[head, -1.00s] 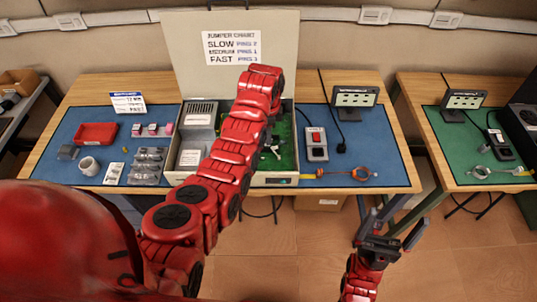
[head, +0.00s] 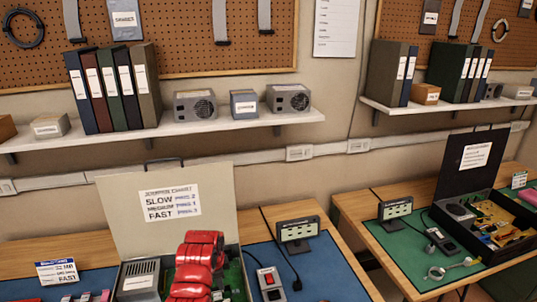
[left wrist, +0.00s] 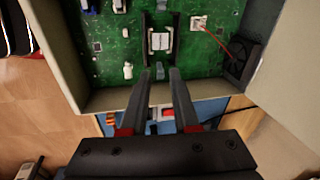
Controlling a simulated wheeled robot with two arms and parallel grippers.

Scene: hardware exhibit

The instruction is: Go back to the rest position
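My left arm shows in the head view as red links reaching over the open case (head: 222,215) at the bottom. Its gripper is hidden there by the arm itself. In the left wrist view my left gripper (left wrist: 166,75) is open, with its two dark fingers apart and nothing held between them. The fingers point at the near wall of the case and the green circuit board (left wrist: 115,45) inside it. A white-labelled part (left wrist: 160,41) in a dark holder sits on the board beyond the fingertips. My right gripper is out of view.
A red-button box (head: 269,281) and a small display (head: 297,231) stand right of the case. A second table (head: 400,262) with a dark open case (head: 482,165) is at the right. Shelves with binders (head: 113,88) line the wall above.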

